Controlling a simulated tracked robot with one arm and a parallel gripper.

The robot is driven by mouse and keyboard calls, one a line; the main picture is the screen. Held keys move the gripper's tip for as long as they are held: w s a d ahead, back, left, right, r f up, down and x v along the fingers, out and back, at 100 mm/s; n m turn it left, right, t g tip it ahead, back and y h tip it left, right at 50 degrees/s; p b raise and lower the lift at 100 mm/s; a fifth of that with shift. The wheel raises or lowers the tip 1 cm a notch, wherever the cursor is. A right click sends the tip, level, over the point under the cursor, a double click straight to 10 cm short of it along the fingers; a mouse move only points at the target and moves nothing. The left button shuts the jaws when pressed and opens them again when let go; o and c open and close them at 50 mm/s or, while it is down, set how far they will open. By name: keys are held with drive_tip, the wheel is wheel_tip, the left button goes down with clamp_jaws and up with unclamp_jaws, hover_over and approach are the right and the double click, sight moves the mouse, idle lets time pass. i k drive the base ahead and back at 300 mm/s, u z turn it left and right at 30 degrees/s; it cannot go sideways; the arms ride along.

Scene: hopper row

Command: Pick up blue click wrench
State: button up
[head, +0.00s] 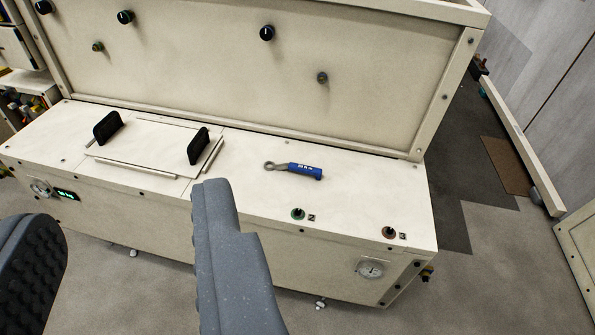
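The blue click wrench (304,170) lies flat on the cream top of the machine, right of the middle of the head view. Its grey ring end points left and its blue handle points right. My gripper (135,215) is in the lower left of the view with its two dark grey fingers wide apart. It is open, and no object shows between the fingers. The wrench lies beyond and to the right of the right finger, apart from it.
The machine top (350,203) is bare around the wrench. Left of it is a panel with two black handles (198,146). Two knobs (298,214) stand near the front edge. A raised back panel (200,70) with several knobs rises behind. Grey floor lies in front and right.

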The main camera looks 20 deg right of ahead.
sight(291, 166)
drive_tip(key=z, duration=0.05)
drive_tip(key=k, duration=0.3)
drive_tip(key=z, duration=0.7)
drive_tip(key=i, duration=1.9)
drive_tip(key=u, duration=0.1)
